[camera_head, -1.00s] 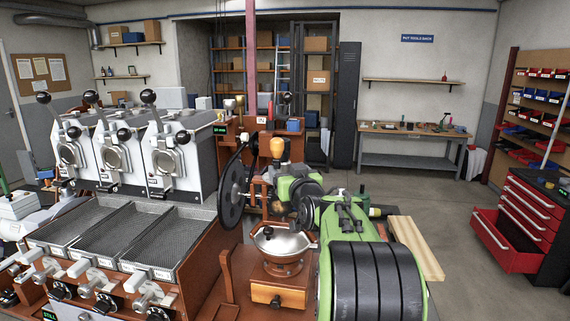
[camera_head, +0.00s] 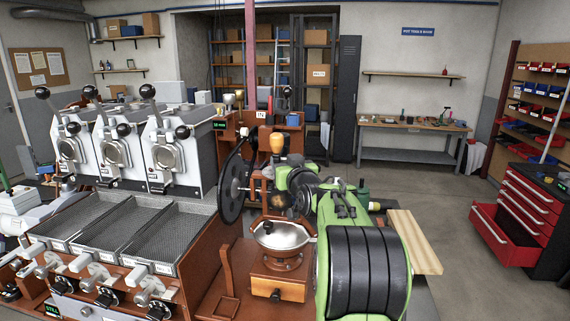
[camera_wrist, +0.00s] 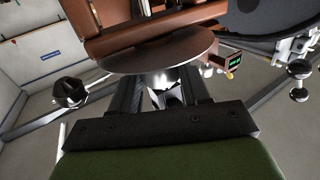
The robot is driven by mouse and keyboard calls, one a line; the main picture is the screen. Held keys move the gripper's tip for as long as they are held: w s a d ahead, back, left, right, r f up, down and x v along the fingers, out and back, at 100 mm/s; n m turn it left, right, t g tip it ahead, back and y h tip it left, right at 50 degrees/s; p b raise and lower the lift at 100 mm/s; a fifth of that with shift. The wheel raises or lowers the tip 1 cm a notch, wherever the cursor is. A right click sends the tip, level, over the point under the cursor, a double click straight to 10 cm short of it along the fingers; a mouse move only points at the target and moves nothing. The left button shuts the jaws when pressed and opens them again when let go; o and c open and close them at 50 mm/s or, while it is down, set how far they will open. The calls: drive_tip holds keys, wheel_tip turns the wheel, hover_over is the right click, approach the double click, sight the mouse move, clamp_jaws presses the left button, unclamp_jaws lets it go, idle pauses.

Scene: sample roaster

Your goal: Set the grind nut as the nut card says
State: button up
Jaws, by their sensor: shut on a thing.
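The hand grinder has a wooden box (camera_head: 268,282) with a round drawer knob and a silver bowl (camera_head: 284,236) on top. It stands just left of my green arm in the head view. In the wrist view, my gripper (camera_wrist: 165,92) is shut on a small grey metal piece (camera_wrist: 166,99), mostly hidden between the dark fingers. I cannot tell for sure whether that is the grind nut. A brown disc (camera_wrist: 158,50) lies just beyond the fingertips. In the head view my wrist hides the fingertips. I cannot make out a readable nut card.
A black spoked wheel (camera_head: 235,188) and an upright wooden knob (camera_head: 277,144) are close to my wrist. Three white roasters (camera_head: 178,150) and mesh trays (camera_head: 160,240) stand left. A pale board (camera_head: 414,240) lies right of my arm. An open red drawer (camera_head: 503,236) juts out farther right.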

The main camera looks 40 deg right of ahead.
drive_tip(key=shift+s+d+n+t+y, duration=0.1)
drive_tip(key=shift+d+n+t+y, duration=0.15)
drive_tip(key=shift+n+t+y, duration=0.45)
drive_tip(key=shift+n+y, duration=0.7)
drive_tip(key=shift+y, duration=0.7)
drive_tip(key=o, duration=1.1)
drive_tip(key=s+a+b, duration=0.1)
drive_tip(key=s, duration=0.4)
drive_tip(key=s+a+b, duration=0.1)
drive_tip(key=s, duration=0.4)
drive_tip(key=s+a+b, duration=0.1)
drive_tip(key=s, duration=0.4)
drive_tip(key=shift+s, duration=0.25)
